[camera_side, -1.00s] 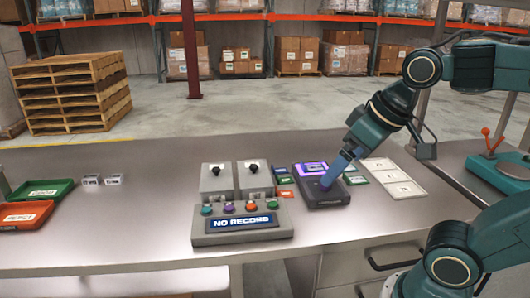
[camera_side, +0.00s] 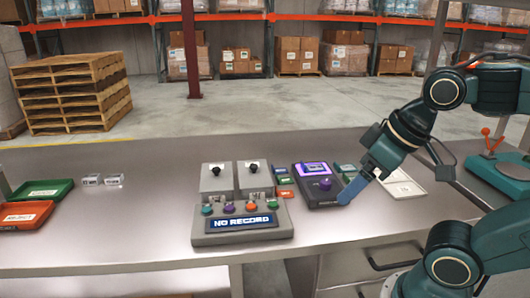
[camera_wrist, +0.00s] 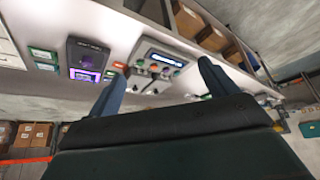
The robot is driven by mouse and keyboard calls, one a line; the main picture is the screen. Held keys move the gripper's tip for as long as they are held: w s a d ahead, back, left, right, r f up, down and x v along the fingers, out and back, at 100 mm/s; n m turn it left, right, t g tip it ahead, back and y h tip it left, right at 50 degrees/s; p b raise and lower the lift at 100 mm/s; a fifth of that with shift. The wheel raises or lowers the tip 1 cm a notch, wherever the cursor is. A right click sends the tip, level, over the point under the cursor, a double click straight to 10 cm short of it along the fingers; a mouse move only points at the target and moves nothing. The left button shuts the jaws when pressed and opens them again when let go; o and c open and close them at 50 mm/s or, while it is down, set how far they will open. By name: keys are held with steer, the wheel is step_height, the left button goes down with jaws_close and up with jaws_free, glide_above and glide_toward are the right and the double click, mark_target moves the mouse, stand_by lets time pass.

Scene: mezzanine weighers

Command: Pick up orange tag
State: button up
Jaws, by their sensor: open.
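The orange tag (camera_side: 284,193) lies flat on the bench between the grey control box and the dark device with the purple screen, at the front of a short row of small tags. It also shows in the wrist view (camera_wrist: 119,65), left of the grey box. My gripper (camera_side: 347,198) is above the bench at the right edge of the dark device, to the right of the tag and apart from it. In the wrist view its two fingers (camera_wrist: 160,88) stand wide apart with nothing between them.
The grey box (camera_side: 240,222) reads "NO RECORD" and carries several coloured buttons. The dark device (camera_side: 325,201) has a purple knob. Green-framed cards and a white tray (camera_side: 408,188) lie right. Green (camera_side: 45,192) and red trays (camera_side: 22,215) stand far left.

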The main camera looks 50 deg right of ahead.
steer(key=c, duration=0.3)
steer(key=w+d+m+g, duration=0.1)
steer(key=w+d+m, duration=0.3)
steer(key=w+m, duration=0.4)
steer(key=w+d+m+g, duration=0.1)
steer(key=w+d+m, duration=0.3)
steer(key=w+m, duration=0.45)
steer(key=w+d+f+m+y, duration=0.1)
steer(key=w+d+f+m, duration=0.2)
steer(key=d+f+m, duration=0.1)
steer(key=w+d+f+m+y, duration=0.1)
steer(key=w+d+f+m, duration=0.2)
steer(key=d, duration=0.3)
steer(key=w+d+f+m, duration=0.4)
steer(key=d+f, duration=0.1)
steer(key=d, duration=0.1)
steer(key=shift+f+m+y, duration=0.1)
steer(key=shift+m+y, duration=0.25)
steer(key=shift+y, duration=0.05)
